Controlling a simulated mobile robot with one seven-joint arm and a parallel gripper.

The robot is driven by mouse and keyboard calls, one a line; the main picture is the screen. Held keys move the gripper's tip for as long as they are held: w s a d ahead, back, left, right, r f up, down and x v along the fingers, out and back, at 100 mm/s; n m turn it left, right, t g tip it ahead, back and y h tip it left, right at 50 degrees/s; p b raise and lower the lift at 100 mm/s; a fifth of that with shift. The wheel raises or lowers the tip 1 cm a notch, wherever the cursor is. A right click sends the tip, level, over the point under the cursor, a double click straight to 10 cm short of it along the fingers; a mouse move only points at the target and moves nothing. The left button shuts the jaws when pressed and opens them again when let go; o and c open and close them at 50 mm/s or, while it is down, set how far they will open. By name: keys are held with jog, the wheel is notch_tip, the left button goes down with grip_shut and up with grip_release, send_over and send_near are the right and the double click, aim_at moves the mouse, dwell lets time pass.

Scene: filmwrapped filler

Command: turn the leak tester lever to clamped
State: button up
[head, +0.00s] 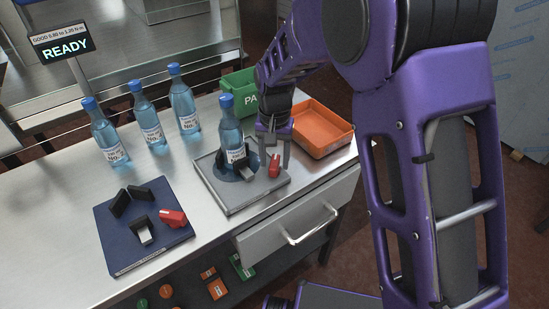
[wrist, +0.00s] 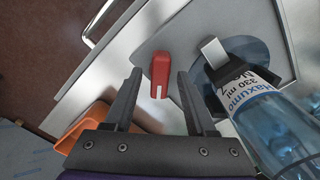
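A bottle of blue liquid with a blue cap (head: 231,130) stands upright on a grey plate fixture (head: 245,200) against dark holding blocks and a pale clamp piece. The fixture's red lever (head: 274,167) is at its right side. In the wrist view the red lever (wrist: 160,70) has a white mark at its near end, and the bottle (wrist: 270,110) is to the right. My gripper (head: 274,152) is open above the lever. In the wrist view my gripper's fingers (wrist: 160,84) are on either side of the lever, with gaps showing. Whether their tips reach down to its height is unclear.
A navy plate (head: 125,250) with black blocks and another red lever (head: 172,218) lies at left. Several bottles (head: 146,115) stand behind it. A display (head: 65,48) reads READY. A green bin (head: 240,84) and an orange tray (head: 318,130) stand close behind and beside my gripper.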

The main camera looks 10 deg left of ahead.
aim_at(275, 161)
notch_tip(275, 161, up, 17)
jog(key=p, duration=0.2)
jog(key=shift+r, duration=0.2)
dwell(0.4)
